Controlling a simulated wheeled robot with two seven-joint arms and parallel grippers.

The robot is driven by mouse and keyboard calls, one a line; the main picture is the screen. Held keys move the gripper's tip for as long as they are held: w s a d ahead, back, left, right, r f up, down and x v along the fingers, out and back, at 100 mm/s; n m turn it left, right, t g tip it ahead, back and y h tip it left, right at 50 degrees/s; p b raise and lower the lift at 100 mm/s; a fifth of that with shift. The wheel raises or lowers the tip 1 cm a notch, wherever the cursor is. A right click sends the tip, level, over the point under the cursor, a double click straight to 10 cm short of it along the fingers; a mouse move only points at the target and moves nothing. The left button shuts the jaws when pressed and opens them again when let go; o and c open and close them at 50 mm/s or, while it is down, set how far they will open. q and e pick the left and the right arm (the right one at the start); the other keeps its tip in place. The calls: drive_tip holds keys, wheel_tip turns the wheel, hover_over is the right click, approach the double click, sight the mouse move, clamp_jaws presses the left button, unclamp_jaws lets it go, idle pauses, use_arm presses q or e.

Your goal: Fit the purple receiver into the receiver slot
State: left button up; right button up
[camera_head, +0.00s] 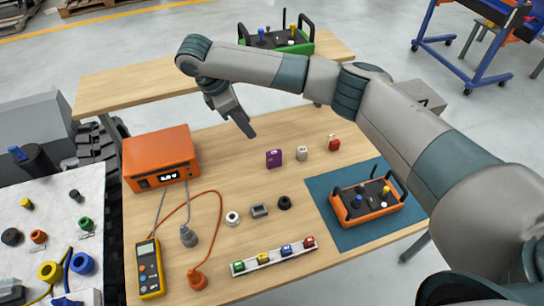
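The purple receiver (274,158) is a small block standing on the wooden table, left of a grey block and a red block. My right gripper (248,130) hangs above the table, up and left of the purple receiver and apart from it. Its fingers look dark and close together, seen from the side, so I cannot tell whether they are open or shut. I see nothing held in it. I cannot make out for sure which thing is the receiver slot. My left gripper is not in view.
Beside the purple receiver stand a grey block (302,153) and a red block (334,142).

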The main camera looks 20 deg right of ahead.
approach(269, 153)
drive_tip(key=shift+p+x, duration=0.9)
drive_tip(key=shift+x, duration=1.7)
